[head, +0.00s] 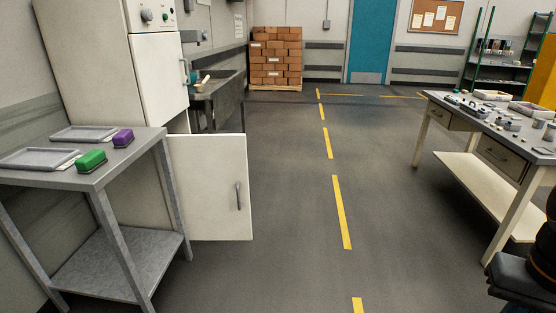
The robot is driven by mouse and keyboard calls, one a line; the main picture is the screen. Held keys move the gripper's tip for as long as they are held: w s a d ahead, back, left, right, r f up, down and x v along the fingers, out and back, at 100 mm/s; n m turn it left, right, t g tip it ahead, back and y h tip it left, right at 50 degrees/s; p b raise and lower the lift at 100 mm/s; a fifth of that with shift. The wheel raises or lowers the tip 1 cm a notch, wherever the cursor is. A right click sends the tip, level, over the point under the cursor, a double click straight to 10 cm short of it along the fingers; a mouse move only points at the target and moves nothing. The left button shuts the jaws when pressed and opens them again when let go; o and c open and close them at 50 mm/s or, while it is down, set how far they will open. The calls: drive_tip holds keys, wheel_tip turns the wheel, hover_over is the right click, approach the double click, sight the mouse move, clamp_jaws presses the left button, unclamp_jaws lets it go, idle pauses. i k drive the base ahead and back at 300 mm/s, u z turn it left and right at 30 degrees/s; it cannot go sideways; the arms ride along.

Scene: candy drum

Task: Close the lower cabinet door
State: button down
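The lower cabinet door (208,180) is a cream panel that stands wide open, swung out to the right of the steel table. Its dark vertical handle (238,196) is near its right edge and faces me. The tall cream cabinet (85,50) stands at the left. Its upper door (159,80) looks shut. The lower opening is mostly hidden behind the table and the open door. My gripper does not show; only dark parts that look like my own body are at the lower right edge.
A steel table (150,152) with trays, a green block (91,160) and a purple block (123,137) stands close left of the door. A cluttered workbench (455,115) is at right. The grey floor (290,210) between them is clear.

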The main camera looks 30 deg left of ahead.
sight(211, 172)
drive_tip(key=u, duration=0.35)
drive_tip(key=i, duration=1.4)
drive_tip(key=u, duration=1.3)
drive_tip(key=i, duration=0.55)
drive_tip(key=u, duration=0.3)
